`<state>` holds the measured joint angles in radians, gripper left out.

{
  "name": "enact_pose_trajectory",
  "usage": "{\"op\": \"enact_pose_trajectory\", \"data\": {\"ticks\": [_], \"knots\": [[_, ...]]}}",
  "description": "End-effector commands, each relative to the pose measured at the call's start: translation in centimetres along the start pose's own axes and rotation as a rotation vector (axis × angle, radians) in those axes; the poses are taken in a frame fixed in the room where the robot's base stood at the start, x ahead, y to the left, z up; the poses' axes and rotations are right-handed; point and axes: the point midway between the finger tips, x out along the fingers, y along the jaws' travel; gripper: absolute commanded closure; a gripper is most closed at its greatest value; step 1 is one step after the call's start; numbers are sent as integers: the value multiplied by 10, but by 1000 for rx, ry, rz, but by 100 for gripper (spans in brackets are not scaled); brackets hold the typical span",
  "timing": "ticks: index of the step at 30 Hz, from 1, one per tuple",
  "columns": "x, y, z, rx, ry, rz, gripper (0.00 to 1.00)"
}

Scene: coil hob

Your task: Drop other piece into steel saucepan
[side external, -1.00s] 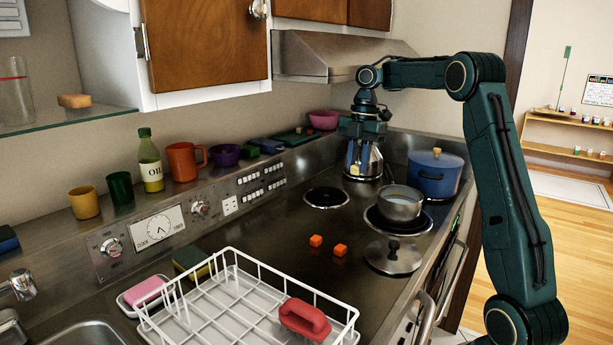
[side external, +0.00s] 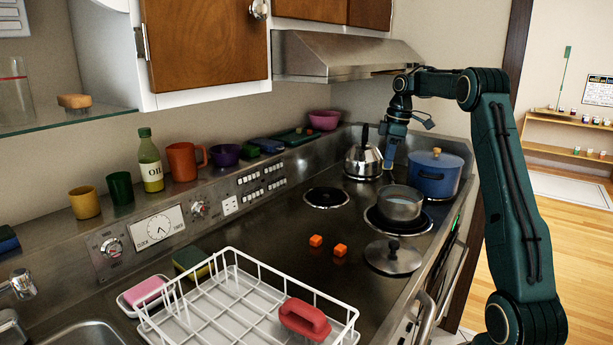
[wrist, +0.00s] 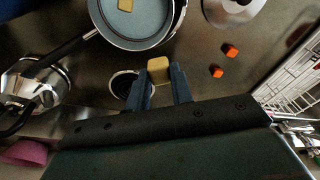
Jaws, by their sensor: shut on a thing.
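My gripper (wrist: 162,76) is shut on a pale yellow piece (wrist: 158,65), held between the fingertips in the wrist view. In the side view, my gripper (side external: 389,160) hangs between the kettle and the blue pot, behind the saucepan; the held piece is not clear there. In the wrist view the saucepan (wrist: 150,35) lies beyond the fingertips, cut by the top edge. Another pale yellow piece (wrist: 125,5) shows inside it.
The kettle (side external: 362,161) and lidded blue pot (side external: 435,178) flank my gripper. Two orange cubes (side external: 316,240) and a steel lid (side external: 394,260) lie in front. A white rack (side external: 230,295) is nearer. The range hood (side external: 340,55) is overhead.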

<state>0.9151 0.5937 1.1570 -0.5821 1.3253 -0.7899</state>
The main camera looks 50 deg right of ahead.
Motion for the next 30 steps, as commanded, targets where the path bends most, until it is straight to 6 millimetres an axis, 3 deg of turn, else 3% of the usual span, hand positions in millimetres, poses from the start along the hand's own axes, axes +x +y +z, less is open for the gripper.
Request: {"op": "enact_pose_trajectory", "data": {"ticks": [3,10,23,30], "knots": [[2,22,26,213,5,32,99],[3,44,55,460,12,69,99],[7,48,61,507,14,74,99],[22,47,62,505,14,72,99]]}}
